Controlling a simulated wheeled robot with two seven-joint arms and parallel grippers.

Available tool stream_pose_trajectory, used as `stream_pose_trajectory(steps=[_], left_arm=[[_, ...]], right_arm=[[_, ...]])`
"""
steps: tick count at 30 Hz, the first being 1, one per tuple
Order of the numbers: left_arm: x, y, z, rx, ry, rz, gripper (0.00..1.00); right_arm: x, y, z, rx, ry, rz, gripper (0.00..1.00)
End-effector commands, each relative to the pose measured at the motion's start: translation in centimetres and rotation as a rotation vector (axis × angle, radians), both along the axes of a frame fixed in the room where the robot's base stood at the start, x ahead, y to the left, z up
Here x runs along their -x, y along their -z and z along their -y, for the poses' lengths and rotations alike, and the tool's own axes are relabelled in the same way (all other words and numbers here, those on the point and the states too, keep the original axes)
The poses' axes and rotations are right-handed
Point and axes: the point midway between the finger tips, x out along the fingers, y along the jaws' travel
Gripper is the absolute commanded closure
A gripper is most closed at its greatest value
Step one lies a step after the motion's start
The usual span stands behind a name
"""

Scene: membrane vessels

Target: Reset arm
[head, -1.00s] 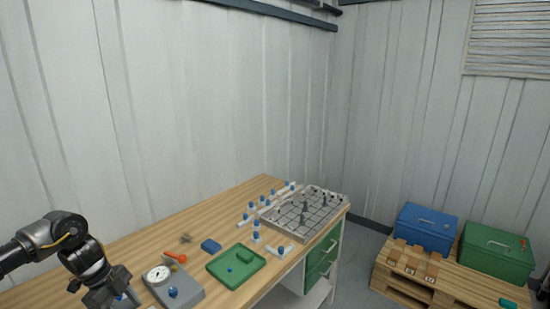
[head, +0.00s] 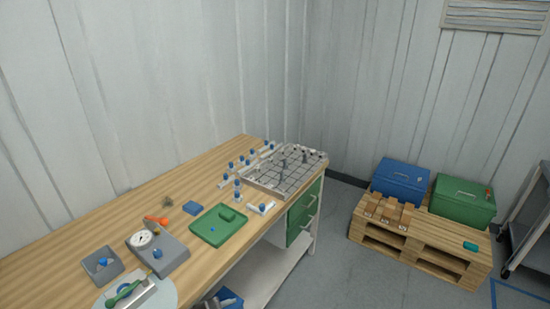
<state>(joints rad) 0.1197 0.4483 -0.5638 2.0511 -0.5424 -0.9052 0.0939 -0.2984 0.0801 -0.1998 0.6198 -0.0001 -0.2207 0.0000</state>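Neither of my grippers shows in the head view now, and no part of my arms can be made out. On the wooden workbench (head: 75,235) stand white pieces with blue caps (head: 238,186) beside a grey gridded rack (head: 284,171) at the far right end.
A grey plate with a blue knob (head: 102,264) and a pale round plate (head: 168,293) lie at the near end. A blue box (head: 402,178) and a green box (head: 463,201) stand on a wooden pallet (head: 425,240) at right. Floor between bench and pallet is clear.

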Motion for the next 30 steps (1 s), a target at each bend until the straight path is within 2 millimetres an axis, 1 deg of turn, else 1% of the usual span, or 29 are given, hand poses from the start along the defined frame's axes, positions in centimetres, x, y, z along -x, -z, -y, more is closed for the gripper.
stream_pose_trajectory(steps=[1,3,6,9,11,12,15,22,23,24,29,30], left_arm=[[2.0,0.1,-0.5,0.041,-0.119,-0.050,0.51],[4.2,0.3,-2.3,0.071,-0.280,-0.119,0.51],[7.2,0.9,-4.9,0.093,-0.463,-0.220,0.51],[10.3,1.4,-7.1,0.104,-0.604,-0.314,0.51],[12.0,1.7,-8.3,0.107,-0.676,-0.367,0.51],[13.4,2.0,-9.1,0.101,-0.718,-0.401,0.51],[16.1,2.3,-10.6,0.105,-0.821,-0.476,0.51],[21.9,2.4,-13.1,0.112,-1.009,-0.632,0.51],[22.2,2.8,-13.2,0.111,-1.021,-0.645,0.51],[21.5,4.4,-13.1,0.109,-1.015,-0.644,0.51],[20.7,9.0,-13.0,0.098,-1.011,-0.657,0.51],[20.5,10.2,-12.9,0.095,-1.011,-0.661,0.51]], right_arm=[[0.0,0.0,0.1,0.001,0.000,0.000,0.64],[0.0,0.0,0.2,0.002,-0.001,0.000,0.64],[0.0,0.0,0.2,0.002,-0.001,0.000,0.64],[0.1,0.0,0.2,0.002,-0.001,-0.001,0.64],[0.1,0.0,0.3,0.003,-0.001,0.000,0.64],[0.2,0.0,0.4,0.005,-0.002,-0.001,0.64],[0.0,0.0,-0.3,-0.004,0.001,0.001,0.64],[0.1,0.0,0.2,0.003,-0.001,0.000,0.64],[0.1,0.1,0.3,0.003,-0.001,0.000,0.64],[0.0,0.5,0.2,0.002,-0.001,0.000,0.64],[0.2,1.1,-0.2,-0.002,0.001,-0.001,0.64],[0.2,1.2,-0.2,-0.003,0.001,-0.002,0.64]])
